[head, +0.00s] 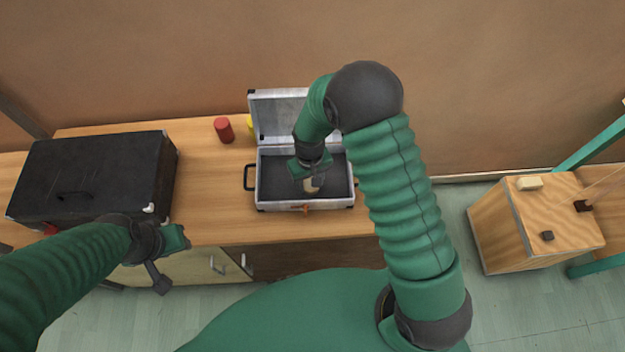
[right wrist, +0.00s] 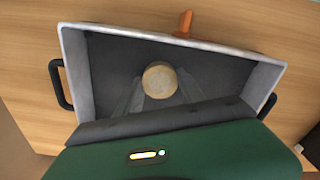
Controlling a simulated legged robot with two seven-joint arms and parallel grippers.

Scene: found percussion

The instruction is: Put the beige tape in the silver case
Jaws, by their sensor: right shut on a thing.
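The silver case (head: 262,205) stands open on the wooden table, its lid raised at the back. It also shows in the right wrist view (right wrist: 75,62), with a dark grey floor. My right gripper (head: 311,178) is inside the outline of the case and is shut on the beige tape (head: 313,186). The tape (right wrist: 160,80) shows as a round beige disc between the fingertips, over the case floor. Whether it touches the floor I cannot tell. My left gripper (head: 168,262) is at the table's front edge, away from the case; its jaws are not clear.
A black case (head: 95,175) stands at the left of the table. A wooden box (head: 530,225) stands at the right.

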